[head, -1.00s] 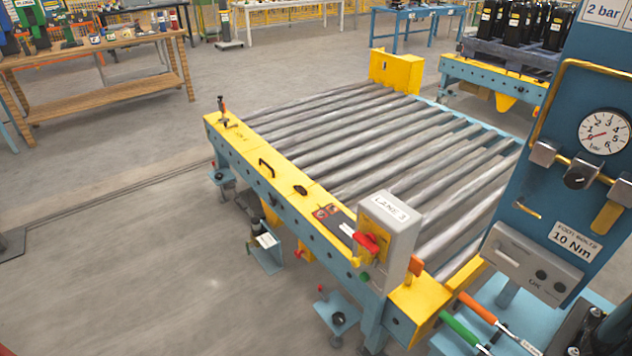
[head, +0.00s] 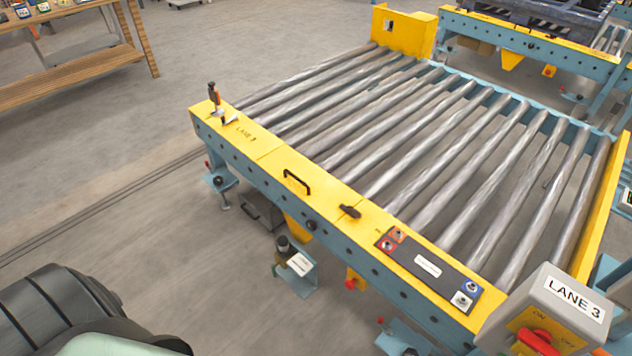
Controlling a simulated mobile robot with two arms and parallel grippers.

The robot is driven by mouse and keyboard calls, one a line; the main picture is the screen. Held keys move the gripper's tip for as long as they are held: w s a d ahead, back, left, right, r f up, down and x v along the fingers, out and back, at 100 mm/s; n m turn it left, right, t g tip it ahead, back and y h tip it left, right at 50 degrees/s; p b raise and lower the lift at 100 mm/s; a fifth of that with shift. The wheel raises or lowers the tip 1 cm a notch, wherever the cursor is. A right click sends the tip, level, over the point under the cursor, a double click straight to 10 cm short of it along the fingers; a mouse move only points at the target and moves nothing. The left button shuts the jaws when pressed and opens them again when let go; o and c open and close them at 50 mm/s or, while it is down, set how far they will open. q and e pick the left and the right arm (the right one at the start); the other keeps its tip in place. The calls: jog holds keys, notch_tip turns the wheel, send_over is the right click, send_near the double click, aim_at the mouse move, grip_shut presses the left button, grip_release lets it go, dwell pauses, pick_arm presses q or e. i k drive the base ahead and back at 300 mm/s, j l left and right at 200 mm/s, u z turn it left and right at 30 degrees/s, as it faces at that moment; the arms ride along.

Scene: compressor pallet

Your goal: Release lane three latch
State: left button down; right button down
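The lane three roller conveyor (head: 262,148) has a yellow front rail marked LANE 3. At the rail's far left end stands a small upright lever with an orange and black grip (head: 214,97), which looks like the latch. Farther right along the rail are a black bar handle (head: 297,182) and a small black knob (head: 349,211). The grey LANE 3 switch box (head: 560,312) with a red rotary handle (head: 538,342) is at the lower right, partly cut off. Neither gripper is in view. A dark rounded part of mine fills the lower left corner.
The rail carries a dark panel (head: 428,266) with red, blue and white buttons. The rollers (head: 455,165) are bare. A wooden bench (head: 75,70) stands at the upper left, another conveyor (head: 535,45) at the back right.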

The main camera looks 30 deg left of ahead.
aim_at(352, 211)
jog(key=i+j, duration=0.1)
jog(key=j, duration=0.35)
jog(key=i+j, duration=0.1)
jog(key=j, duration=0.4)
jog(key=i+j, duration=0.1)
jog(key=j, duration=0.35)
jog(key=i+j, duration=0.1)
jog(key=j, duration=0.35)
jog(key=i+j, duration=0.1)
jog(key=j, duration=0.4)
